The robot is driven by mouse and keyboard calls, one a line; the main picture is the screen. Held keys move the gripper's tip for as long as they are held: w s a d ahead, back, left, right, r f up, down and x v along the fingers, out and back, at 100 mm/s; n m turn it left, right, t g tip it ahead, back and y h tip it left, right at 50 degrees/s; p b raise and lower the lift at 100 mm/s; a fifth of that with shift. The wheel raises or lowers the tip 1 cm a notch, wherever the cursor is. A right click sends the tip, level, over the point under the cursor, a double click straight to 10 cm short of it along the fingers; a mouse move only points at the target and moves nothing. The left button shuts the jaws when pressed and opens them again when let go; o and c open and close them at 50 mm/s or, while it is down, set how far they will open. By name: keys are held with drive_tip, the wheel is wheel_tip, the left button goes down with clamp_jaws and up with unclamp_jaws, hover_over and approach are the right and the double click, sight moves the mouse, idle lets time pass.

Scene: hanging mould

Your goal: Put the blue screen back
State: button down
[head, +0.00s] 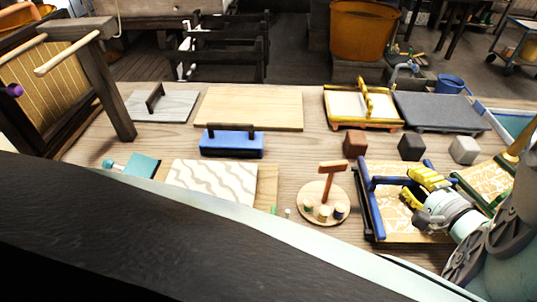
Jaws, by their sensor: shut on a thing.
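The blue screen (374,210) is at the right of the bench, a blue frame with a blue bar handle. It lies on or just above a tan board with a white pattern (400,231); I cannot tell if they touch. My gripper (415,187), with yellow fingers, reaches in from the right and is shut on the blue screen's handle, at its right part. The fingers and wrist hide the right side of the screen.
A yellow-framed screen (333,108) and a dark grey slab (440,113) lie behind. A green-framed screen (472,190) is close on the right. Small blocks (411,147) and a round stamp stand (312,211) are nearby. A dark rack with pegs (110,85) stands left.

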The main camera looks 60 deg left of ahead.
drive_tip(key=c, duration=0.9)
unclamp_jaws()
drive_tip(key=shift+c, duration=0.2)
wheel_tip(320, 180, up, 3)
hover_over(442, 240)
drive_tip(key=shift+w+f, duration=0.1)
drive_tip(key=shift+f, duration=0.05)
